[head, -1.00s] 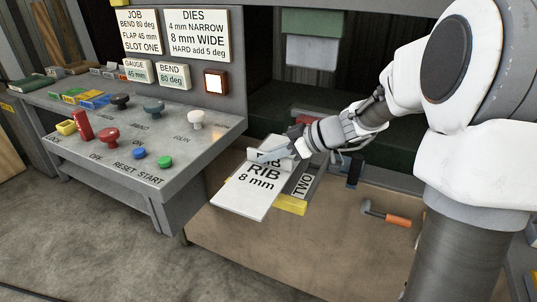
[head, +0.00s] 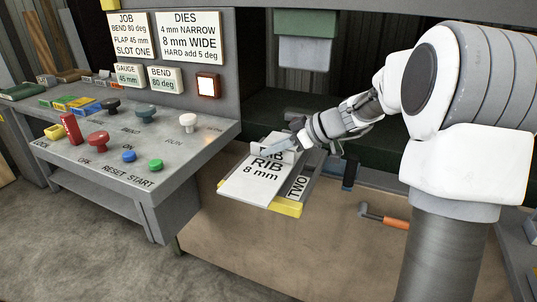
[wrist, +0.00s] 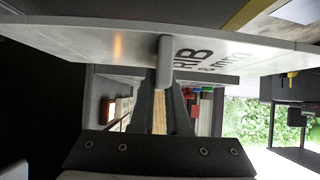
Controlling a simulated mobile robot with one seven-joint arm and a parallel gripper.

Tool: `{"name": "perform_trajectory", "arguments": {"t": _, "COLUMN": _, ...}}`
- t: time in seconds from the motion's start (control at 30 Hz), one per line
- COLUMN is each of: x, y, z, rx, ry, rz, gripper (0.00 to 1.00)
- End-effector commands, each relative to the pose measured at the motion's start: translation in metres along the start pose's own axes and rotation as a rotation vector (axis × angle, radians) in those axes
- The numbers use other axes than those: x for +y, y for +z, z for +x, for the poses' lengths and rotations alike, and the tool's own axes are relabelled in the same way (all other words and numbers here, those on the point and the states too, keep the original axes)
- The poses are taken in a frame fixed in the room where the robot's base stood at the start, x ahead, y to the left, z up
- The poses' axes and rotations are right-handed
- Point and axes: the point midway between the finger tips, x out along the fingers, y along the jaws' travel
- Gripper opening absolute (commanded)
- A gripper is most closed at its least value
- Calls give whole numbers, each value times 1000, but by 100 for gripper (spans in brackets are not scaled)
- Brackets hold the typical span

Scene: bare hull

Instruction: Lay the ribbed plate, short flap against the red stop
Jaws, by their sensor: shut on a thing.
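The ribbed plate (head: 246,188) is a pale flat sheet marked RIB 8 mm, with a raised rib near its far end. My gripper (head: 287,149) is shut on the rib from the far right side. In the wrist view the plate (wrist: 90,38) spans the top, and my gripper (wrist: 165,85) closes below the rib's rounded end (wrist: 165,52). The plate lies over or just above the left part of a slot marked TWO (head: 299,186); I cannot tell if it touches. I cannot make out the red stop for certain in the head view.
A grey console (head: 190,152) with colored knobs stands at the left. A yellow edge (head: 288,208) fronts the slot. An orange-handled tool (head: 388,220) lies on the brown bench (head: 290,250), right of the slot. The dark press opening is behind.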

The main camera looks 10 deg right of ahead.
Motion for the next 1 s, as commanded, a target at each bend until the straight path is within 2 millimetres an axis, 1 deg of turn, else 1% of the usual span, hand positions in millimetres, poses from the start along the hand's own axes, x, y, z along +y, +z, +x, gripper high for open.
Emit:
{"name": "perform_trajectory", "arguments": {"t": 0.1, "x": 12, "y": -1, "z": 1, "rx": 5, "ry": 3, "rz": -2, "gripper": 0}}
{"name": "perform_trajectory", "arguments": {"t": 1.0, "x": 88, "y": 10, "z": 8, "rx": 5, "ry": 2, "rz": -2, "gripper": 0}}
